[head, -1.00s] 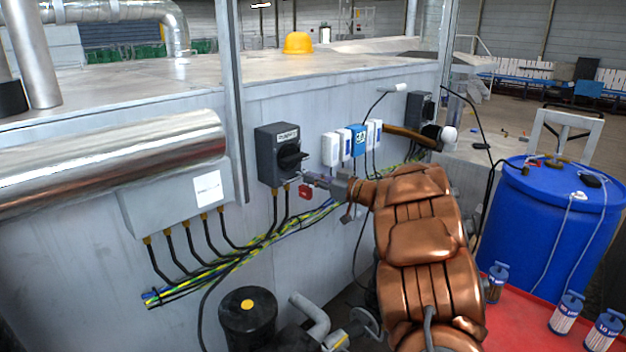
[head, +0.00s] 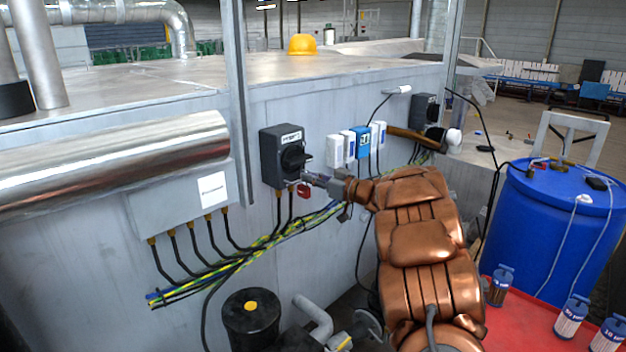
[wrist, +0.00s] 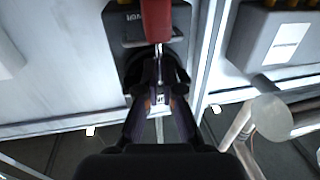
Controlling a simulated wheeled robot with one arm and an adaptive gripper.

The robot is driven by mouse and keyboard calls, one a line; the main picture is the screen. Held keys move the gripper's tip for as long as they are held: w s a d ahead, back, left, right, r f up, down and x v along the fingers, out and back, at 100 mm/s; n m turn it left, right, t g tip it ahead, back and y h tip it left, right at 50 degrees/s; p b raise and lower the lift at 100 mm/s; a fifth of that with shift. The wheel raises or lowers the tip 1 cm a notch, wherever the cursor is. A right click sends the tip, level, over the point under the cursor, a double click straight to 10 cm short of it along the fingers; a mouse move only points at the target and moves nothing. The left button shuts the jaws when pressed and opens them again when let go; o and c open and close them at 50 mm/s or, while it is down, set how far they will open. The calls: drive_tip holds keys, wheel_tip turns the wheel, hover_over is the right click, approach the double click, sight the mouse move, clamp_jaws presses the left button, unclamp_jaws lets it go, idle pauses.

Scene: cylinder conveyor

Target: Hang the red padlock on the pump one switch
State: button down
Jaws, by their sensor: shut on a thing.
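The pump one switch, taken to be the dark grey box (head: 273,148) with a black rotary handle (head: 294,158), is on the grey wall in the head view; its label is too small to read surely. The box also shows behind my gripper in the wrist view (wrist: 182,22). My gripper (head: 308,179) is shut on the red padlock (head: 303,191), just below and in front of the handle. In the wrist view, the padlock's red body (wrist: 156,20) extends beyond my fingertips (wrist: 159,75), with its metal shackle towards them. Whether the shackle touches the handle is unclear.
Black cables run down from the box to a yellow-green cable bundle (head: 240,262). White and blue units (head: 363,142) and a second dark box (head: 424,107) are to the right. A grey junction box (head: 185,208) is at left. A blue barrel (head: 555,225) stands at right.

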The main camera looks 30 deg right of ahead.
drive_tip(key=shift+x, duration=0.85)
idle(0.3)
drive_tip(key=shift+w+d+f, duration=0.1)
drive_tip(key=shift+d+f, duration=0.05)
drive_tip(key=shift+f, duration=0.45)
idle(0.3)
